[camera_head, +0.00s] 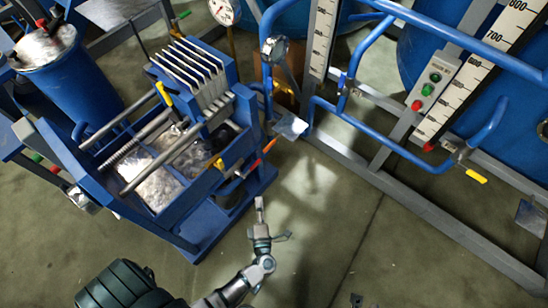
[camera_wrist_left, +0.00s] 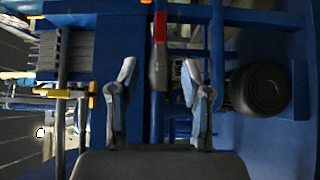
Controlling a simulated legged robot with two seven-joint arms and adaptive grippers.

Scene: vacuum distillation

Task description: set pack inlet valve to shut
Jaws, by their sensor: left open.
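A lever valve with an orange-red handle (camera_head: 269,146) sits at the right side of the blue plate-pack frame (camera_head: 190,232). No label is readable, so I cannot tell whether it is the pack inlet valve. My left gripper (camera_head: 272,219) is open and empty, below this handle in the head view and apart from it. In the left wrist view, a red-tipped lever (camera_wrist_left: 160,28) stands upright ahead, in line with the gap between the open fingers (camera_wrist_left: 160,78). A small dark tip (camera_head: 356,299) at the bottom edge may be my right gripper; its jaws cannot be made out.
A yellow handle (camera_head: 218,163) is close by on the frame. Blue pipework with a yellow lever (camera_head: 476,177) and a button panel (camera_head: 431,88) stands at right. A blue drum (camera_head: 70,75) is at upper left. The floor (camera_head: 340,215) around my left gripper is clear.

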